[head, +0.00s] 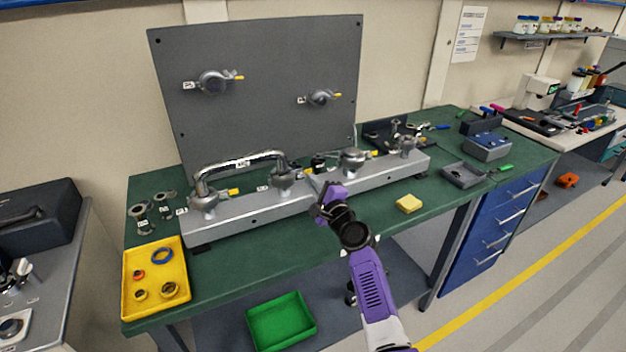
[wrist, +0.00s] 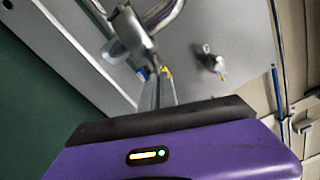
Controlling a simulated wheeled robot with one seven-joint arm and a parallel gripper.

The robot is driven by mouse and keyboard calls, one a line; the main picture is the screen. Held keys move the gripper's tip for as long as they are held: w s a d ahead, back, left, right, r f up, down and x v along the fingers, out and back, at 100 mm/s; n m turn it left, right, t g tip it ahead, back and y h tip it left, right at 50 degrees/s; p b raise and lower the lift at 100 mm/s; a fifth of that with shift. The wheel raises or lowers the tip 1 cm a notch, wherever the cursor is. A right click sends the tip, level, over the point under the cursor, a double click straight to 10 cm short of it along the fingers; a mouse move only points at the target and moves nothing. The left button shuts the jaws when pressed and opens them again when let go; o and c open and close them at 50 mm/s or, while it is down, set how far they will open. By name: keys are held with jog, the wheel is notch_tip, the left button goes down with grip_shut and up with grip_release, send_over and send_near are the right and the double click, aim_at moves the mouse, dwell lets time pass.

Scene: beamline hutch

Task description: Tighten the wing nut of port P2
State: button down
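Clamped ports with yellow wing nuts sit along the grey bench manifold (head: 250,213) and on the upright grey panel (head: 270,50). The left bench port (head: 205,202) has its yellow wing nut (head: 234,192) to the right. It is joined by a bent metal pipe (head: 240,161) to the middle port (head: 283,178). Small labels are too blurred to identify P2. My gripper (head: 328,203) is in front of the manifold, between the middle port and the right port (head: 354,158). In the wrist view, grey fingers (wrist: 156,92) point toward metal fittings and a yellow tab (wrist: 166,71); their gap is unclear.
A yellow tray (head: 128,290) with rings stands at the bench's front left. A yellow block (head: 408,203) lies right of my arm. A grey tray (head: 466,176) and a blue-grey box (head: 487,147) are farther right. A green bin (head: 281,322) is below the bench.

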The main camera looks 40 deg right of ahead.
jog(key=shift+s+f+m+p, duration=0.1)
jog(key=shift+f+m+p, duration=0.25)
jog(key=shift+m, duration=0.85)
jog(key=c, duration=2.1)
grip_release()
jog(key=shift+f, duration=0.1)
jog(key=shift+o, duration=0.9)
jog(key=shift+a, duration=0.1)
jog(key=p+v, duration=0.1)
jog(key=v, duration=0.6)
jog(key=shift+s, duration=0.35)
